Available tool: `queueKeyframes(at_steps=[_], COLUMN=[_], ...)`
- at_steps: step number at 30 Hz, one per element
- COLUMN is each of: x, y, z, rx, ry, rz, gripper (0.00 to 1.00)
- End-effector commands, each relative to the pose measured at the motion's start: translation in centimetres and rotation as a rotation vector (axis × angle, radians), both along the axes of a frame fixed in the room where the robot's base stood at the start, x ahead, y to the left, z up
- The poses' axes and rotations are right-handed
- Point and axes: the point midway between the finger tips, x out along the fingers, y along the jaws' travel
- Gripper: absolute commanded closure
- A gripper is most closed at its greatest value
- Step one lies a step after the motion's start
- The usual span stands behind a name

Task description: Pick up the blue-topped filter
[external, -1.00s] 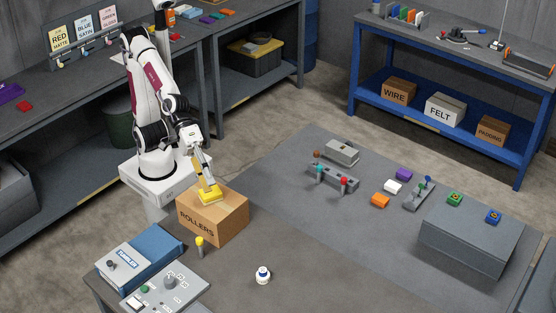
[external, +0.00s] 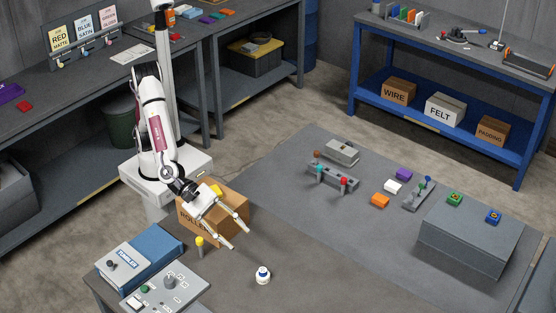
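A small blue block with a round top (external: 493,216) sits on the large grey block at the right. A small white round piece with a dark blue band (external: 263,275) stands on the near table. I cannot tell for certain which of these is the blue-topped filter. My gripper (external: 238,239) is open and empty, its two long fingers spread wide. It is above the table in front of the ROLLERS box, up and left of the white round piece and far from the blue block.
A yellow block (external: 216,190) is on the ROLLERS box (external: 228,222), partly hidden by my arm. A yellow-topped post (external: 200,246) stands close to the box. A green block (external: 454,198) shares the grey block (external: 468,250). The table between the white piece and the grey block is clear.

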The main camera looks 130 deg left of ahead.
Motion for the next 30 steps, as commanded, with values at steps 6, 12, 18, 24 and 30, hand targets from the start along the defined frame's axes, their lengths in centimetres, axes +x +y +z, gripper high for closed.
queueKeyframes(at_steps=[6, 12, 18, 24, 30], x=[1.0, 0.8, 0.0, -0.7, -0.8], y=[-0.5, -0.4, -0.3, -0.1, 0.0], z=[-4.2, -8.1, -11.5, -13.0, -13.2], rx=[-0.160, -0.291, -0.388, -0.430, -0.436], ry=[-0.018, -0.059, -0.110, -0.141, -0.147], rz=[0.205, 0.398, 0.559, 0.639, 0.649], gripper=[0.62, 0.62, 0.62, 0.62, 0.62])
